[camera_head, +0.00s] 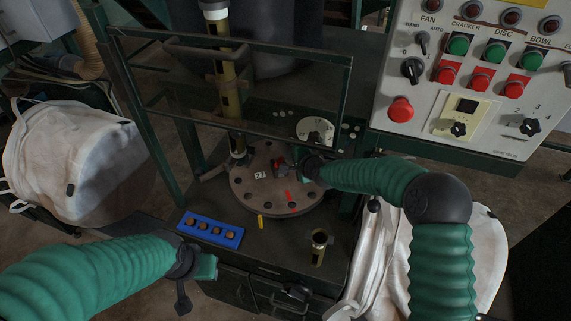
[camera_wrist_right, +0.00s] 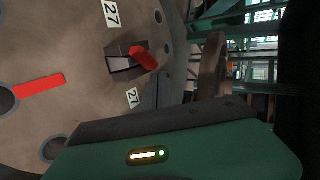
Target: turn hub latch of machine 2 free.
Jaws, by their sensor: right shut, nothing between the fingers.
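A hub latch (camera_wrist_right: 125,60), a dark block with a red lever (camera_wrist_right: 145,57), sits on a brown round disc (camera_wrist_right: 60,140) between two "27" labels. In the head view the red latch (camera_head: 279,165) is near the middle of the disc (camera_head: 250,191), partly hidden by my gripper. My right gripper (camera_head: 298,167) is just right of the latch, shut and empty. In the right wrist view its dark fingers are beside the latch; contact cannot be told. My left gripper (camera_head: 203,268) is low at left, away from the disc; its fingers are unclear.
A green frame with a crossbar (camera_head: 230,98) and a yellow-black post (camera_head: 226,95) stand behind the disc. A blue tray (camera_head: 215,240) and a small cup (camera_head: 319,250) are in front. A control panel (camera_head: 480,65) is at upper right. White bags (camera_head: 75,155) flank the bench.

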